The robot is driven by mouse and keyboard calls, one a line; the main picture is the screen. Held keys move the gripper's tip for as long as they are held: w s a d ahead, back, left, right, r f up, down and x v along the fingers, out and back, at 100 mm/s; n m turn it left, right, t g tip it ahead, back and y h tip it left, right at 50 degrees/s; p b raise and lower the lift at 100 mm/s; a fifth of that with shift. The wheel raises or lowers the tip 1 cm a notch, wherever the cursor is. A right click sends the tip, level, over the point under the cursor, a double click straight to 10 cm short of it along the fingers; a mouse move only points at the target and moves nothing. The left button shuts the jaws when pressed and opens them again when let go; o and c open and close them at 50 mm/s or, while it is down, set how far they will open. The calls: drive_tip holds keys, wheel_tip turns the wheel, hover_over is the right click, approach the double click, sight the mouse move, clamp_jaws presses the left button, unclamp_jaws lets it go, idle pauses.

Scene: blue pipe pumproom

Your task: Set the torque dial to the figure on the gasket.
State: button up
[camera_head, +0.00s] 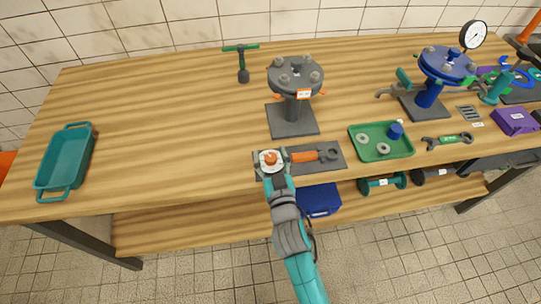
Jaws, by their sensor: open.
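A white round dial with an orange knob (269,157) is at the front edge of the workbench. It looks like the torque dial, but its markings are too small to read. My gripper (272,168) is open right at the dial; I cannot tell whether it touches. An orange-handled wrench (312,156) lies on a dark plate just right of the dial. A grey bolted flange on a stand (295,77) is behind. Orange tabs of a gasket show at its rim, with an orange-edged white label (304,93) whose figure is unreadable here.
A green tray (362,150) with rings and a blue part lies to the right, near a green-labelled wrench (447,141). A blue flange stand (447,68) and gauge (473,35) are farther right. A teal bin (65,160) stands left. The bench between is mostly clear.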

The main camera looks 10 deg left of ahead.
clamp_jaws()
drive_tip(key=shift+a+m+t+h, duration=0.1)
drive_tip(key=shift+m+t+h, duration=0.4)
drive_tip(key=shift+m+h, duration=1.25)
drive_tip(key=m+h, duration=0.1)
drive_tip(key=h, duration=0.3)
drive_tip(key=shift+m+h, duration=0.25)
drive_tip(key=shift+m, duration=0.1)
drive_tip(key=shift+m+g+h, duration=0.8)
drive_tip(key=shift+m+h, duration=0.8)
drive_tip(key=shift+h, duration=1)
drive_tip(key=shift+m, duration=0.3)
unclamp_jaws()
